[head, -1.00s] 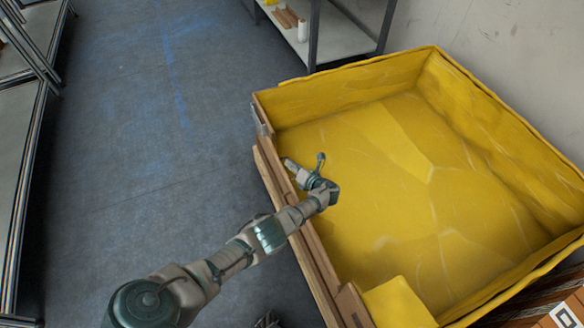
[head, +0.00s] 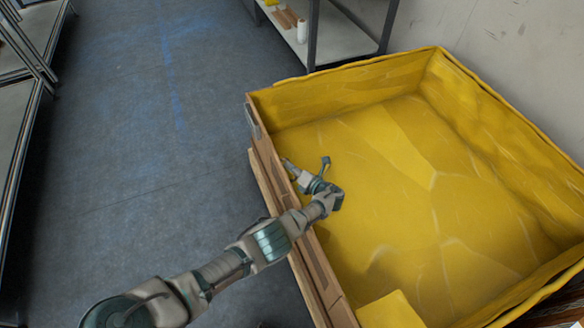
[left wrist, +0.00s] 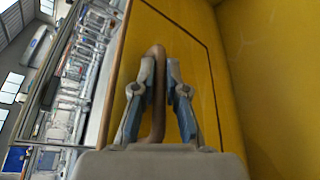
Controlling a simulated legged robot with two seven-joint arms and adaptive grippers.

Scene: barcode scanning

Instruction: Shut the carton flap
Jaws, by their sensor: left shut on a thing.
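The large carton (head: 430,180) with yellow inner walls and floor is open at the top in the head view. Its brown left side panel (head: 265,155) stands upright along the floor aisle; I cannot tell which part is the flap. My left gripper (head: 308,172) reaches over this panel and sits just inside it. In the left wrist view my left gripper (left wrist: 163,95) is shut on a brown curved handle (left wrist: 157,68) in front of a yellow panel with a thin dark outline (left wrist: 190,30). My right gripper is in neither view.
A grey shelf (head: 338,30) with small items stands behind the carton. A metal rack (head: 15,130) is at the far left. The blue-grey floor (head: 130,120) between them is clear. A pale wall (head: 510,60) is close behind the carton at right.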

